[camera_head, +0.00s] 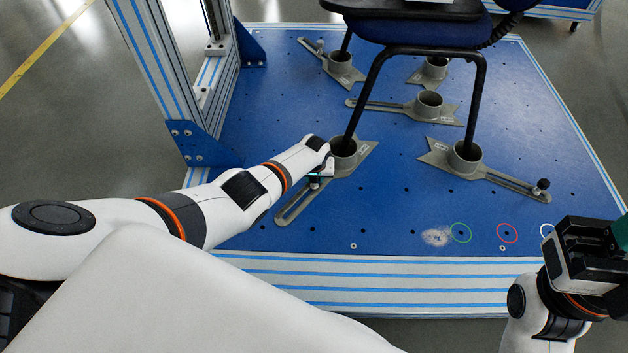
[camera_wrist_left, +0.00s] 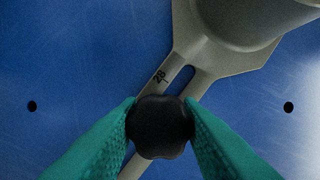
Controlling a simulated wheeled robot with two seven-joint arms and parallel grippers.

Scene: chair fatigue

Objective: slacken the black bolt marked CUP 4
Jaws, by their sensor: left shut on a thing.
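My left gripper (camera_head: 318,174) is down at the slotted arm of the front-left grey cup (camera_head: 343,153). In the left wrist view its green fingers (camera_wrist_left: 160,130) are shut on a black lobed bolt head (camera_wrist_left: 160,127), which sits over the slot of that grey arm (camera_wrist_left: 185,72). A small dark mark stands beside the slot; no CUP 4 label can be read. A black bolt (camera_head: 543,185) stands in the front-right cup's arm. My right gripper (camera_head: 590,250) is at the lower right, its fingertips mostly out of view.
A chair with black legs (camera_head: 372,85) stands with its legs in grey cups, including the front-right cup (camera_head: 465,155). A middle cup (camera_head: 429,103) stands behind. A blue and silver frame post (camera_head: 150,60) rises at left. The blue plate's front has coloured rings (camera_head: 461,233) and free room.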

